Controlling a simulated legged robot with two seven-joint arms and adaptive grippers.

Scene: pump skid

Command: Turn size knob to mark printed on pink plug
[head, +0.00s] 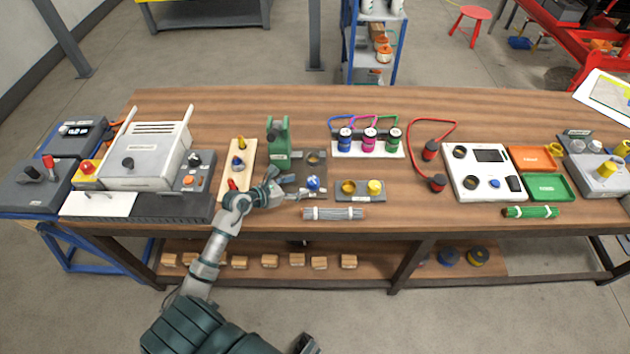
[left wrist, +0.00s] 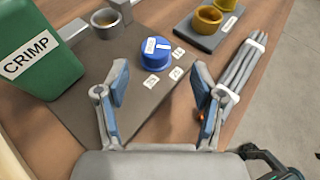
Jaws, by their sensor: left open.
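The size knob (left wrist: 153,52) is a round blue dial with a white marked strip on top, on the dark base plate of the green CRIMP press (left wrist: 40,65). Several small white number labels (left wrist: 176,73) sit beside it, too small to read surely. In the head view the knob (head: 313,183) is just right of my left gripper (head: 287,188). In the left wrist view the left gripper (left wrist: 160,82) is open and empty, its blue-padded fingers apart, with the knob ahead between them. The pink plug (head: 369,142) stands in a white rack; its print is unreadable. My right gripper is not seen.
Right of the press plate are a dark tray (head: 361,197) with a brass ring and yellow plug, and a grey cable bundle (head: 333,214) near the table's front edge. A wooden board (head: 238,160) with coloured knobs lies left. Blue and green plugs flank the pink one.

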